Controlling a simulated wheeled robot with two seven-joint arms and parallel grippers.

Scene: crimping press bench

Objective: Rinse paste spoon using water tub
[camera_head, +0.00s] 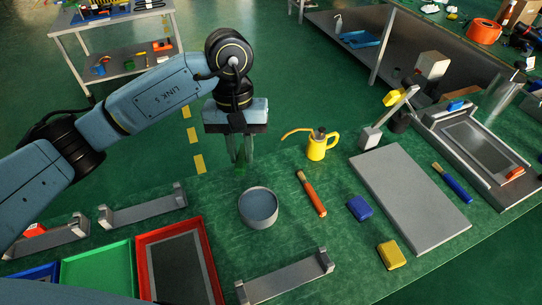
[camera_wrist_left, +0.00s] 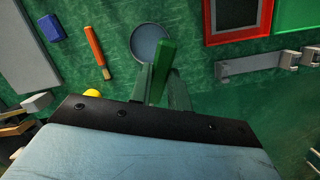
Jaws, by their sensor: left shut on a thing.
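The water tub (camera_head: 258,208) is a round grey tub standing on the green bench top. It also shows in the left wrist view (camera_wrist_left: 147,38), partly behind a green handle. My left gripper (camera_head: 241,168) is behind the tub in the head view, fingers pointing down, shut on the green handle (camera_wrist_left: 161,65), which looks like the paste spoon's. The handle is dim between the fingers in the head view. The spoon's far end cannot be made out, and its height above the bench is hard to tell. My right gripper is not in view.
A yellow oil can (camera_head: 318,149) and an orange-handled brush (camera_head: 311,193) are right of the tub. Red (camera_head: 143,240) and green (camera_head: 98,272) trays and a grey bracket (camera_head: 285,279) are in front. A grey plate (camera_head: 410,190) lies right. Bench immediately around the tub is clear.

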